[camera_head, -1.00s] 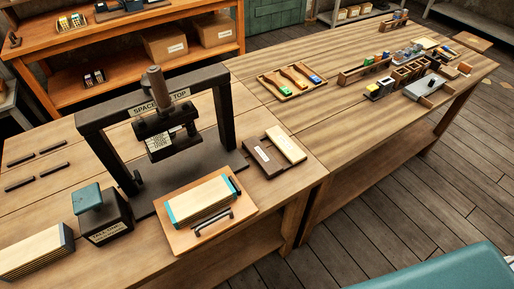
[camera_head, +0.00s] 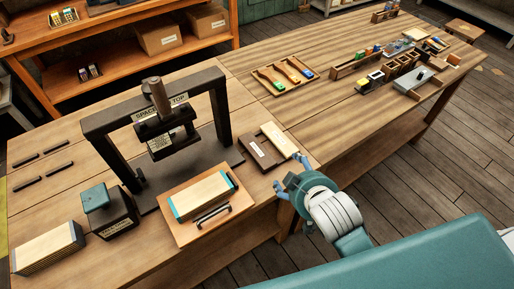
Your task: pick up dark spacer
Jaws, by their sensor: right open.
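The dark spacer appears to be the dark brown flat block (camera_head: 249,144) with a pale label, lying on the table just right of the press. A light wooden block (camera_head: 280,138) lies beside it on its right. My right gripper (camera_head: 288,173) is open and empty near the table's front edge, to the lower right of the dark block and apart from it. Its blue fingers point toward the two blocks. My left gripper is not in view.
The press (camera_head: 221,110) stands left of the blocks, with a board (camera_head: 190,236) bearing a banded stack and a black handle in front. A teal-topped box (camera_head: 95,197) stands further left. A tool tray (camera_head: 262,84) and small containers lie on the right table, with bare wood between.

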